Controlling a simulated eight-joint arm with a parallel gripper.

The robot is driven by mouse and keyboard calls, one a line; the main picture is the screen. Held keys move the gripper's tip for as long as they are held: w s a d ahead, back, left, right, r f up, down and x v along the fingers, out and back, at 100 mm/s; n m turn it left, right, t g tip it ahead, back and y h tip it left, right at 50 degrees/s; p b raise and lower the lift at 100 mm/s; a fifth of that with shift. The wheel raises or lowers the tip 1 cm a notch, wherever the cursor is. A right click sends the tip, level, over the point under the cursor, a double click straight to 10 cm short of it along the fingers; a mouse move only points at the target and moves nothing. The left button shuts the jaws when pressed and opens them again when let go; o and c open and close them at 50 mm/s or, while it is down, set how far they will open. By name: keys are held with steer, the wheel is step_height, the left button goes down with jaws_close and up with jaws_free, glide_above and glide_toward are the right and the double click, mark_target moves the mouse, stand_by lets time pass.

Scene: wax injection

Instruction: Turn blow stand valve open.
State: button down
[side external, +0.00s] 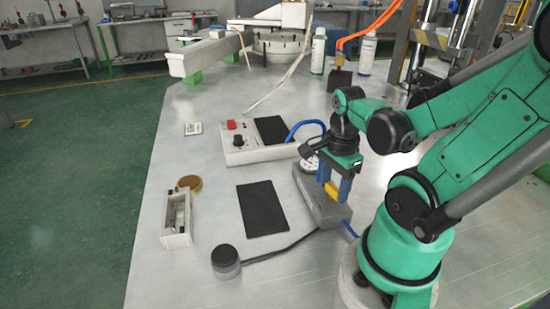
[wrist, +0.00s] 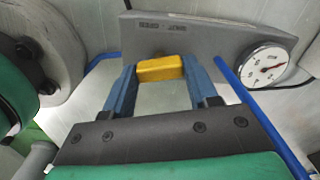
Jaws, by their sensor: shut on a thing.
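The blow stand (side external: 312,200) is a grey block lying on the metal table, in front of my arm's base. Its yellow valve handle (side external: 333,189) sits between the blue fingers of my gripper (side external: 334,192). In the wrist view the yellow handle (wrist: 160,68) lies crosswise between the two blue fingertips (wrist: 160,72), which are shut on it. The grey stand body (wrist: 205,40) is behind it. A round white gauge (wrist: 265,65) with a red needle is at the stand's right end there. The handle's pivot is hidden.
A control box (side external: 255,142) with a red button and black knob stands behind. A black mat (side external: 262,209), a round black-topped puck (side external: 226,261) and a grey fixture (side external: 177,222) lie to the left. Blue hoses run near the stand. Bare table lies between these.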

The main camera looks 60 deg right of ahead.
mark_target(334, 188)
steer(key=n, duration=1.1)
steer(key=shift+n, duration=1.8)
steer(key=shift+c, duration=1.2)
jaws_free()
steer(key=shift+r, duration=0.1)
steer(key=shift+r, duration=2.7)
